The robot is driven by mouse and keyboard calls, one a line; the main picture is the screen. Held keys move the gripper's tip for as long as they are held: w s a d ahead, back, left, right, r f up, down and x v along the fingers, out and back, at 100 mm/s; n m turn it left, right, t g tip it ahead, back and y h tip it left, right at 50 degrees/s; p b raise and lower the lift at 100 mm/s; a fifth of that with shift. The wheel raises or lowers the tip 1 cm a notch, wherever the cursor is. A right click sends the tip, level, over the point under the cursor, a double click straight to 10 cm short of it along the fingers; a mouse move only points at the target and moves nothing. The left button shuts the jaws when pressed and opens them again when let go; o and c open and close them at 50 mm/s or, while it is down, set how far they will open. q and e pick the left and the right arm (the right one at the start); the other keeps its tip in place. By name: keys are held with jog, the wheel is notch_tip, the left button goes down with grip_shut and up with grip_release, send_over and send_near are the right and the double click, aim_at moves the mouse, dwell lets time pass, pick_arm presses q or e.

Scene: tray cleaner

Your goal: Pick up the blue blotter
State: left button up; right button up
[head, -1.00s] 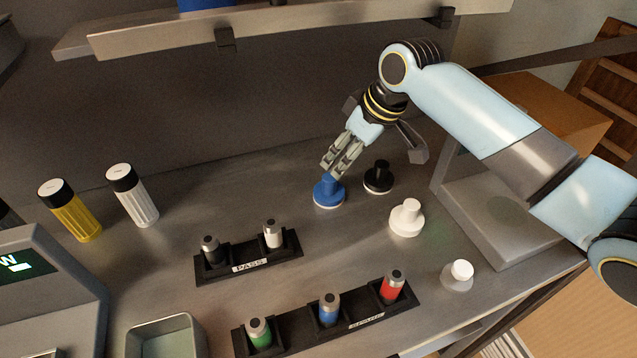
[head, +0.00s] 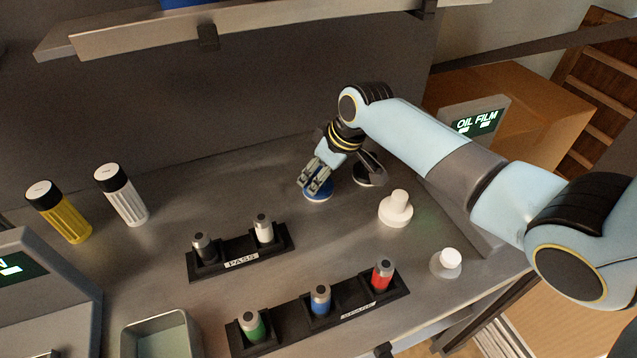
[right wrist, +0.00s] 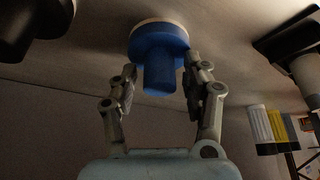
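The blue blotter (head: 318,195) stands on the metal bench in the head view, its knob largely hidden by my right gripper (head: 316,184). In the right wrist view the blue blotter (right wrist: 158,42) shows its round base and knob between the two fingers of my right gripper (right wrist: 160,70). The fingers are spread, one on each side of the knob, with visible gaps to it. The right fingertip is close to the base rim; I cannot tell if it touches. My left gripper is in neither view.
A white blotter (head: 396,210) stands to the right. The PASS rack (head: 275,245) and a rack of coloured vials (head: 292,325) are in front. Yellow (head: 62,215) and white (head: 122,197) jars stand left.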

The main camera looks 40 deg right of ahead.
grip_shut()
jog(key=shift+r, duration=0.1)
